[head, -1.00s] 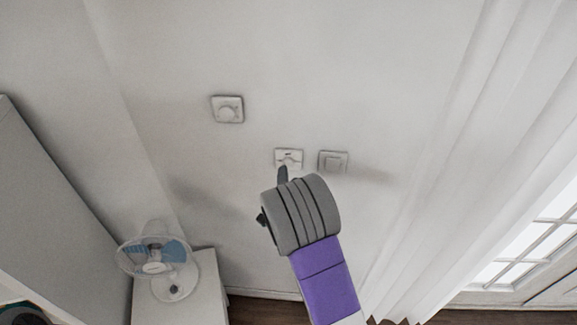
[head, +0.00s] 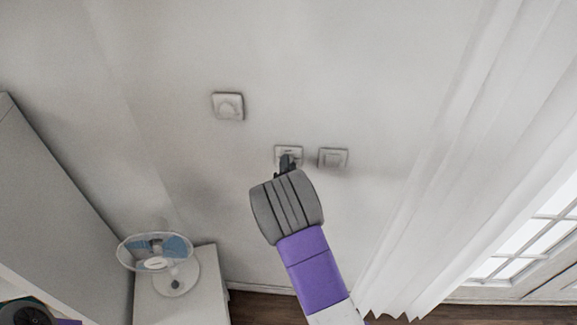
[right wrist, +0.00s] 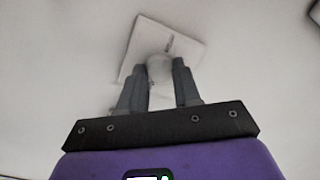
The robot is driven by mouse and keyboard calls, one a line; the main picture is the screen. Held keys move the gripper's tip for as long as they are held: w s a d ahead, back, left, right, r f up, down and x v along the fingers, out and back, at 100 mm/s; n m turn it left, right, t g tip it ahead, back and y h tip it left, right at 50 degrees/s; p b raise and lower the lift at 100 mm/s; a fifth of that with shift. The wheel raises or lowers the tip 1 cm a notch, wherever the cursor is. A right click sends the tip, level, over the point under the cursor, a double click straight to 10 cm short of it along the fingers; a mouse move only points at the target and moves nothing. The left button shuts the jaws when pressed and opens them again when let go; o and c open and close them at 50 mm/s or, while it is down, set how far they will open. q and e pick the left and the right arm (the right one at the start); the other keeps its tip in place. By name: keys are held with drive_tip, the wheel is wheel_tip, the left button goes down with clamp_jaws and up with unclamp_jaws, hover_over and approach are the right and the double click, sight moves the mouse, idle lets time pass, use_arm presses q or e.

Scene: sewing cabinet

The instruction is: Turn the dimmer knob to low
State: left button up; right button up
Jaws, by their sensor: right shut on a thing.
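The dimmer is a white square wall plate (head: 279,151) with small dark marks, the middle of three on the wall. My right gripper (head: 288,163) reaches up to it and largely hides its knob in the head view. In the right wrist view the plate (right wrist: 188,46) looks tilted, with a short dark mark on its face. The white round knob (right wrist: 160,68) sits between the two grey fingers (right wrist: 160,85), which are shut on it. My left gripper cannot be made out.
A fan (head: 157,252) stands on a white cabinet (head: 205,300) at lower left. White curtains (head: 440,170) hang at right.

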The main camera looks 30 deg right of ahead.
drive_tip(key=shift+c, duration=0.7)
